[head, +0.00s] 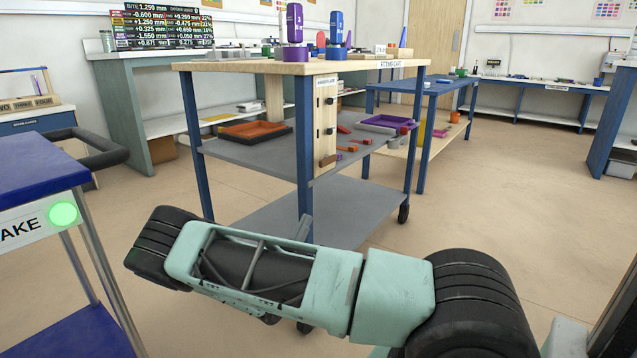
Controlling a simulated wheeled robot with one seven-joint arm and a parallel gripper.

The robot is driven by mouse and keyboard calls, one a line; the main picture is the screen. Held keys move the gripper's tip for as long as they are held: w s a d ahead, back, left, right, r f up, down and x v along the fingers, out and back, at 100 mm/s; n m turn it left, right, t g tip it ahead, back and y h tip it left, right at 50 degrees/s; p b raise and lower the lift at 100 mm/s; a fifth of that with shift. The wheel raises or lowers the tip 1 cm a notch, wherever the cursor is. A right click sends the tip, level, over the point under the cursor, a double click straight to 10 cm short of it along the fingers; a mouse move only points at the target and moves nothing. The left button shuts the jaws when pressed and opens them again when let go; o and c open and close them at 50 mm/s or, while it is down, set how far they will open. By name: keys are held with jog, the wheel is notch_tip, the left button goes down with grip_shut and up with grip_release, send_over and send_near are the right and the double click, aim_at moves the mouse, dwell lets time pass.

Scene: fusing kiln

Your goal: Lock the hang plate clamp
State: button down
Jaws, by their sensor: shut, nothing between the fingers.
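A pale wooden hang plate (325,122) is mounted upright at the near corner of the fitting cart, beside a blue leg. It has a small label at its top and dark round fittings down its face. A brown block (328,160) sits at its lower end. I cannot tell which fitting is the clamp or how it is set. My mint-green arm crosses the foreground below the plate, apart from it in the picture. My gripper does not show clearly. A small grey piece sticks up behind the arm, and I cannot tell what it is.
The fitting cart (240,153) has a wooden top with purple and blue tools (294,24), and an orange tray (254,131) on its middle shelf. A blue cart (40,165) with a lit green button (63,214) stands close at left. Open floor lies to the right.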

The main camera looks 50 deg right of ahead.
aim_at(324, 166)
jog(key=shift+g, duration=0.3)
jog(key=shift+w+d+r+b, duration=0.1)
jog(key=shift+d+r+b, duration=0.9)
jog(key=shift+r, duration=0.7)
jog(key=shift+w+d+r+b, duration=0.1)
jog(key=shift+d+r+b, duration=0.8)
jog(key=shift+r, duration=0.85)
jog(key=shift+d+r+b, duration=0.75)
jog(key=shift+d+r, duration=0.45)
jog(key=shift+r, duration=0.5)
jog(key=shift+r, duration=0.1)
jog(key=shift+a+r+y+p, duration=0.15)
jog(key=shift+y+p, duration=0.15)
jog(key=shift+p, duration=0.75)
jog(key=shift+r+p, duration=0.15)
jog(key=shift+p, duration=0.65)
